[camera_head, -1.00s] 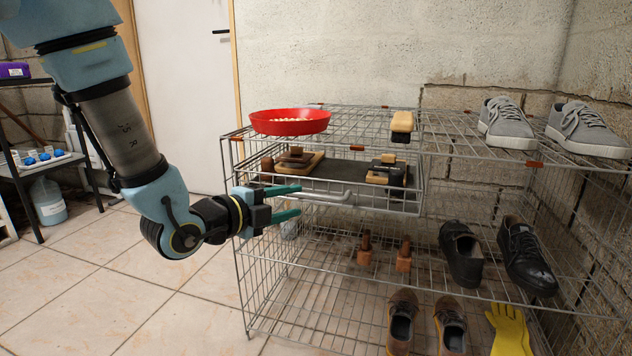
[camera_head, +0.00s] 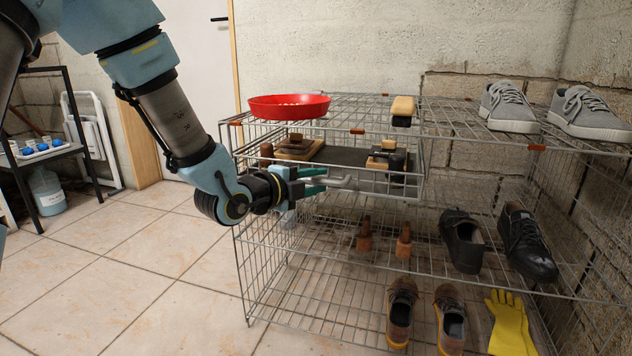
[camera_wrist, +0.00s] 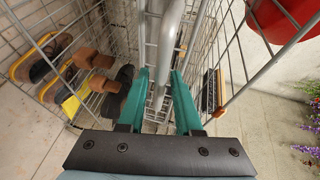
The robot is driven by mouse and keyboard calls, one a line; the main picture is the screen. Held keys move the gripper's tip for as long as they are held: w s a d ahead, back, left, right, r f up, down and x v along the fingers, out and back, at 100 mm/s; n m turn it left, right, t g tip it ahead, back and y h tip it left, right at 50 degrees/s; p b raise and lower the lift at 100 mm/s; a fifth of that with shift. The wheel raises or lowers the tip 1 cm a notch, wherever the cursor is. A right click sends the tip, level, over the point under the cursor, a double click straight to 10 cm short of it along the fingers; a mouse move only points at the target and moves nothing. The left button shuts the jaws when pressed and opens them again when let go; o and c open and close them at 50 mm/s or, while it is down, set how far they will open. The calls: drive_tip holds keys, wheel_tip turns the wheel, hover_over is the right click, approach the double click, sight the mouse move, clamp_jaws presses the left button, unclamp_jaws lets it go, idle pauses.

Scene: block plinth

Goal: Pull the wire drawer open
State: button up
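The wire drawer (camera_head: 413,190) sits in the upper level of a wire shelf unit, its front about level with the unit's front. Its grey bar handle (camera_head: 343,182) sticks out at the front. The handle (camera_wrist: 169,45) also shows in the wrist view, running between the two green fingers. My gripper (camera_head: 318,181) is at the handle's left part, one finger above and one below. The fingers are apart, and the wrist view shows a gap beside the bar. Contact with the bar cannot be told.
In the drawer lie wooden-handled brushes (camera_head: 299,146) and a dark mat (camera_head: 345,156). A red bowl (camera_head: 290,106) and a brush (camera_head: 402,108) stand on top, near grey shoes (camera_head: 508,108). Dark shoes (camera_head: 462,242) are lower. The tiled floor (camera_head: 150,270) at left is clear.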

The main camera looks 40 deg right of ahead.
clamp_jaws()
idle(1.1)
